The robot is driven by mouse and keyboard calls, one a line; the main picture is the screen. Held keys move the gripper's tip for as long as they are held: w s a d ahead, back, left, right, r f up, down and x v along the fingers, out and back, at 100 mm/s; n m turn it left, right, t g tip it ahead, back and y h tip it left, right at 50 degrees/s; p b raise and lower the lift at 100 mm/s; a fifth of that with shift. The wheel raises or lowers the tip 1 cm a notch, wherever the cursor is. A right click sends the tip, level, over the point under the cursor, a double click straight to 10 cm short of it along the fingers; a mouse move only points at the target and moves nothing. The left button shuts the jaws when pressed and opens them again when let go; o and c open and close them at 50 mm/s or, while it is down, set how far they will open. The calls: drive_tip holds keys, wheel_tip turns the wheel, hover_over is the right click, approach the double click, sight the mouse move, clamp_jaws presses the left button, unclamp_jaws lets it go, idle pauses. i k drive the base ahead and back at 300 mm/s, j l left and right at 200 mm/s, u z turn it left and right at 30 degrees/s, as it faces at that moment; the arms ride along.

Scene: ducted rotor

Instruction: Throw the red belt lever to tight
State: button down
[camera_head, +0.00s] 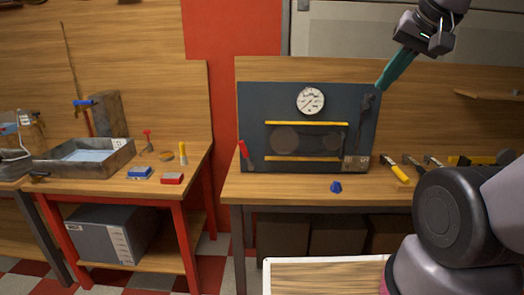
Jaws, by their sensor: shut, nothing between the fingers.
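The red belt lever (244,151) stands at the lower left edge of a dark panel (251,105) on the middle bench. Its red handle leans up and to the left. The panel carries a white dial (310,99) and a window with two round pulleys (286,139) between yellow bars. Dial figures and any label by the lever are too small to read. My gripper (380,86) is shut and empty, its teal fingers pointing down and left by the panel's upper right corner. It is well to the right of the lever and above it, not touching it.
A blue knob-like piece (336,187) lies at the middle bench's front. Several tools, one yellow-handled (398,173), lie right of the panel. The left bench holds a metal tray (84,160) and red and blue blocks (172,178). The bench front below the lever is clear.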

sight(241, 144)
drive_tip(key=i+j+u, duration=0.25)
drive_tip(key=i, duration=0.2)
drive_tip(key=i+u, duration=0.3)
drive_tip(key=i, duration=0.2)
